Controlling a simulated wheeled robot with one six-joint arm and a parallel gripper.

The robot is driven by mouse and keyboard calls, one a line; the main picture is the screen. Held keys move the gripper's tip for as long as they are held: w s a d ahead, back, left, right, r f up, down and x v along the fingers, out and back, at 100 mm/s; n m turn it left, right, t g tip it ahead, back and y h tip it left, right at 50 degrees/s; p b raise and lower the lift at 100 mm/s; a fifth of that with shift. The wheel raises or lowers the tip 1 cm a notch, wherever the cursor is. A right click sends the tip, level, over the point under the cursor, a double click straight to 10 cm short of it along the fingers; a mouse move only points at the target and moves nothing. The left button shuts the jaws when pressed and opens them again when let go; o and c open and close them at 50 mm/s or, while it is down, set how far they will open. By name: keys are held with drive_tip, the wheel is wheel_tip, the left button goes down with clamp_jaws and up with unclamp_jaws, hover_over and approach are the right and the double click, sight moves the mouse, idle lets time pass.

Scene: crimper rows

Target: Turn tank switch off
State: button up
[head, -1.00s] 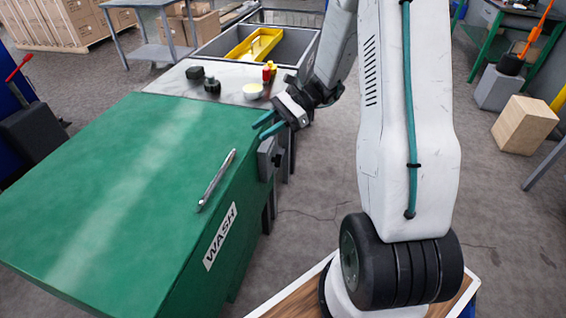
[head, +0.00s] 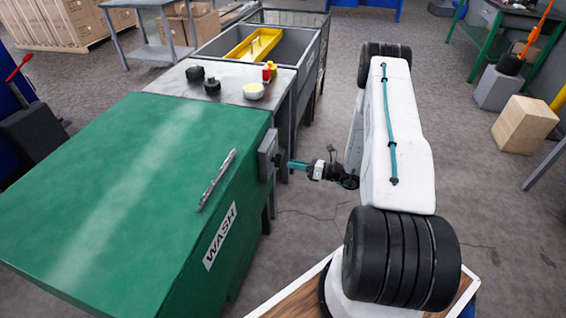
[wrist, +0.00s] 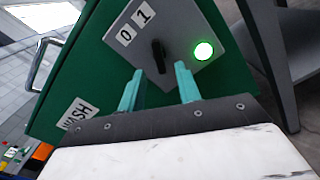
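The green wash tank (head: 130,190) fills the left of the head view, its WASH label on the side. A grey switch box (head: 267,155) is mounted on its side near the far right corner. In the wrist view the switch plate (wrist: 185,25) carries a black knob (wrist: 158,56), labels 0 (wrist: 125,37) and 1 (wrist: 144,15), and a lit green lamp (wrist: 203,51). I cannot tell exactly which label the knob points to. My gripper (head: 288,164) is open and empty, facing the box, its teal fingertips either side of the knob's lower end in the wrist view; contact is unclear.
A silver handle (head: 217,180) sticks up from the tank lid's right edge. Open floor lies right of the tank.

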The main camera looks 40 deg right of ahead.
sight(278, 161)
drive_tip(key=x, duration=0.4)
drive_tip(key=shift+w+a, duration=0.3)
drive_tip(key=shift+c, duration=0.3)
clamp_jaws()
drive_tip(key=n, duration=1.1)
drive_tip(key=shift+d+n, duration=0.1)
drive_tip(key=shift+n, duration=0.3)
